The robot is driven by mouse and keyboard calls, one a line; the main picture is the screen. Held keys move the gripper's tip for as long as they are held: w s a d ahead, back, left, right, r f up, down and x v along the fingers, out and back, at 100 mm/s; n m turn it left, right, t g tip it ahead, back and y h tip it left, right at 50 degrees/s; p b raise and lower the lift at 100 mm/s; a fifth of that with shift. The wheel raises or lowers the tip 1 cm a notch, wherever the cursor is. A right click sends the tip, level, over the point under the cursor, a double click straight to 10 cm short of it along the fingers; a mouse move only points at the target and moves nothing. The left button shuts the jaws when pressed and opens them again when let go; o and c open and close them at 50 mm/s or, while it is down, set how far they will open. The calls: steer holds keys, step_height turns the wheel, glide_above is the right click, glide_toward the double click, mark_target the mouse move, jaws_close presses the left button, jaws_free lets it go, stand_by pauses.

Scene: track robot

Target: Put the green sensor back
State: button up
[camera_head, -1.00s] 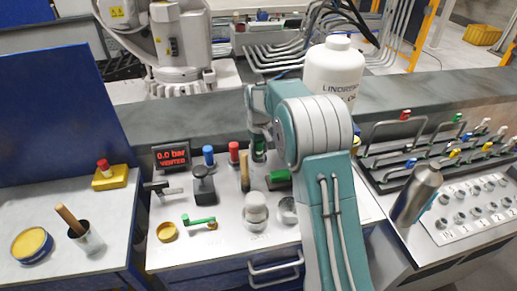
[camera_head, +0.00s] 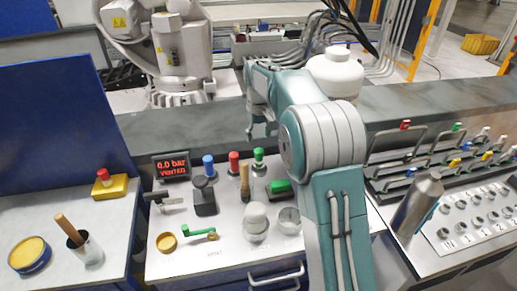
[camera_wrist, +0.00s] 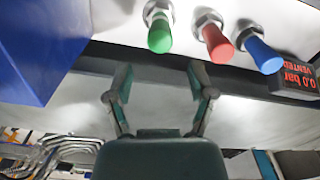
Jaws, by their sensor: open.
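The green sensor (camera_head: 258,157) stands upright at the right end of a row with the red sensor (camera_head: 233,162) and the blue sensor (camera_head: 208,165) at the back of the workbench. In the wrist view the green sensor (camera_wrist: 160,36) sits in a metal fitting, like the red (camera_wrist: 217,43) and blue (camera_wrist: 260,53) ones. My gripper (camera_head: 261,131) is open and empty, above and behind the green sensor and apart from it. In the wrist view the open fingers (camera_wrist: 158,80) point toward the green sensor, with a gap between.
A display (camera_head: 171,167) reads 0.0 bar, VENTED. A white bottle (camera_head: 335,70) is behind my arm. A steel flask (camera_head: 418,203) stands right.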

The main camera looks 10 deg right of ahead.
step_height(320, 180, up, 2)
steer(key=shift+r, duration=0.25)
steer(key=s+r+m+t, duration=0.1)
steer(key=s+r, duration=0.4)
steer(key=s, duration=0.3)
steer(key=s+r+t, duration=0.2)
steer(key=s+r, duration=0.3)
steer(key=s, duration=0.4)
steer(key=s+f+m+t, duration=0.1)
steer(key=s+f, duration=0.1)
steer(key=s, duration=0.7)
steer(key=s+f+m+t, duration=0.1)
steer(key=s+f, duration=0.2)
steer(key=s, duration=0.7)
steer(key=shift+s+f+t, duration=0.15)
steer(key=shift+t, duration=0.15)
